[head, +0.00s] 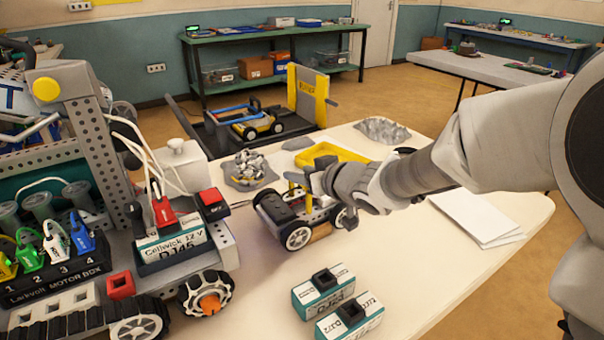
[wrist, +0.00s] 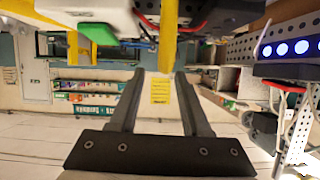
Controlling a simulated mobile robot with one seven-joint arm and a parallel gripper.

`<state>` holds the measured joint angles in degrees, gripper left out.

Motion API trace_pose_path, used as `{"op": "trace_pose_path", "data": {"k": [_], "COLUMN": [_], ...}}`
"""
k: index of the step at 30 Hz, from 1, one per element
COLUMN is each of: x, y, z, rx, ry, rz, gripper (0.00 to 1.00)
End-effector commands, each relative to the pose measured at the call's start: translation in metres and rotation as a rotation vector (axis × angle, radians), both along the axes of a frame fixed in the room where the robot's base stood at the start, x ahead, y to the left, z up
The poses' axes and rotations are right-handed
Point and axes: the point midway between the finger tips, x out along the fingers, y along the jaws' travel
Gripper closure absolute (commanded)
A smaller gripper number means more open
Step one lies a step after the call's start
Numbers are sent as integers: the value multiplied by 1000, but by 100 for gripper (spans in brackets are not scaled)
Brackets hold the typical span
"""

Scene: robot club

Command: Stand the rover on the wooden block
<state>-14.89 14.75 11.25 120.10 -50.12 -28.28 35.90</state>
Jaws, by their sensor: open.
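The rover (head: 283,212), a small grey and black vehicle with black wheels and pale hubs, is upright on the white table. The tan wooden block (head: 320,233) shows low between its near wheels, partly hidden by the rover. I cannot tell whether the wheels touch the table. My gripper (head: 318,182) is at the rover's upper right side and hides part of it. In the wrist view my gripper (wrist: 155,75) has its two fingers apart. A yellow upright part (wrist: 168,35), apparently on the rover, shows just beyond the fingertips; I cannot tell whether they touch it.
Two white-green battery packs (head: 337,304) lie at the table's front. A yellow tray (head: 330,155) and a grey parts pile (head: 250,170) lie behind the rover. White paper (head: 475,218) is at right.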

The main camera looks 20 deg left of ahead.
Motion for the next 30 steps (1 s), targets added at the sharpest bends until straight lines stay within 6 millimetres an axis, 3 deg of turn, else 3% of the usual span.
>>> {"op": "trace_pose_path", "data": {"k": [2, 9, 18, 26, 30], "x": [-1, -33, -64, -70, -59], "y": [-1, -41, -78, -88, -115], "z": [13, 35, 52, 54, 64], "rx": [0, 0, 0, -3, -59], "ry": [-2, -2, -2, -3, -32], "rz": [-1, -4, -1, -9, -118], "gripper": [53, 53, 53, 53, 53]}}
